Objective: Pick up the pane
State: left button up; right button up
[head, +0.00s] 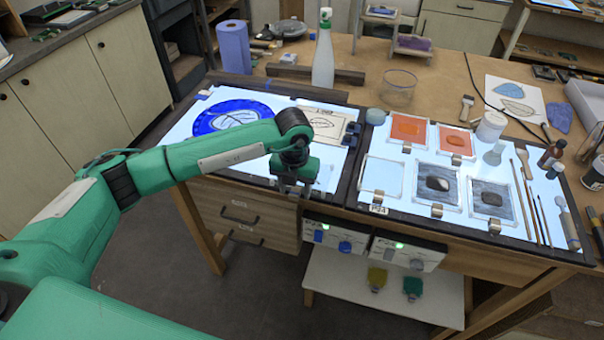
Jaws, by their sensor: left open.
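Several small square panes lie on the right light panel. Two are orange, one left (408,129) and one right (456,141). Two are grey with dark blobs, one left (428,196) and one right (488,212). A clear pale pane (382,177) lies at that panel's front left. On the left panel a round blue-rimmed piece (205,119) lies near a leaf drawing (325,124). I cannot tell which pane is meant. My left gripper (292,190) is open and points down near the left panel's front edge, left of the clear pane; it partly hides the panel there. My right gripper is out of view.
A white spray bottle (323,60), a blue paper roll (234,48) and a glass jar (398,86) stand behind the panels. Brushes (541,217) lie at the right panel's right side. A dark raised frame (356,172) separates the two panels.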

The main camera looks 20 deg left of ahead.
pick_arm(q)
grip_shut()
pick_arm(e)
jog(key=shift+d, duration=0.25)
